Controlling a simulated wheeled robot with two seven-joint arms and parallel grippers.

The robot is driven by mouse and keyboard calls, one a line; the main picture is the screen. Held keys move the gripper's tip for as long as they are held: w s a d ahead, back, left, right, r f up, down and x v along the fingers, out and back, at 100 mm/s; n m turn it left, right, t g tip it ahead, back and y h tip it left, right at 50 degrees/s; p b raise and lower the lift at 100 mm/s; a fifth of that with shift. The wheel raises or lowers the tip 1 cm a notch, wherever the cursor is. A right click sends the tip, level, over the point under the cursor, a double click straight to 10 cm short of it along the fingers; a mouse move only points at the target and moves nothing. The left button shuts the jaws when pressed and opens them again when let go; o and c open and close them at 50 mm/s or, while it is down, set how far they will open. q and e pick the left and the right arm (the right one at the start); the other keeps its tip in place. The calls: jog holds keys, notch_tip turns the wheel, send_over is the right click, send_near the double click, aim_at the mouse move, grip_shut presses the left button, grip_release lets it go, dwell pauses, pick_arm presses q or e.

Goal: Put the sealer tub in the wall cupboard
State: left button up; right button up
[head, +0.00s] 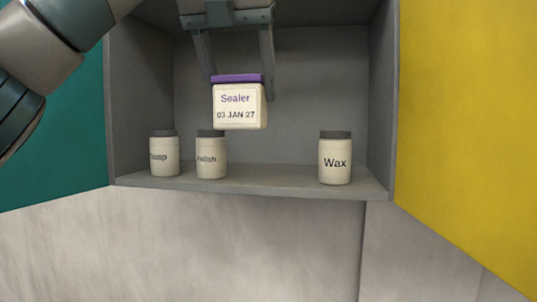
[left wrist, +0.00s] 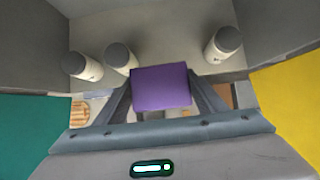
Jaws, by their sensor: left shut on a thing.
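The sealer tub (head: 240,108) is a cream square tub with a purple lid, labelled "Sealer 03 JAN 27". My left gripper (head: 238,82) is shut on it near the lid and holds it upright, above the level of the shelf floor. In the left wrist view the purple lid (left wrist: 161,88) shows between the fingers. The wall cupboard (head: 275,185) is grey and open at the front. The tub is in front of or within its opening; I cannot tell how deep. My right gripper is in neither view.
On the cupboard floor stand a partly readable jar (head: 164,156), a "Polish" jar (head: 211,158) and a "Wax" jar (head: 335,160). The floor between Polish and Wax is clear. A teal panel (head: 60,140) is at left, a yellow panel (head: 465,110) at right.

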pick_arm(q)
jog(key=w+d+f+p, duration=0.4)
jog(key=w+f, duration=0.2)
jog(key=w, duration=0.3)
jog(key=shift+w+d+p, duration=0.25)
jog(key=shift+p, duration=0.15)
jog(key=shift+f, duration=0.15)
jog(key=shift+f+p, duration=0.75)
jog(key=shift+f, duration=1.25)
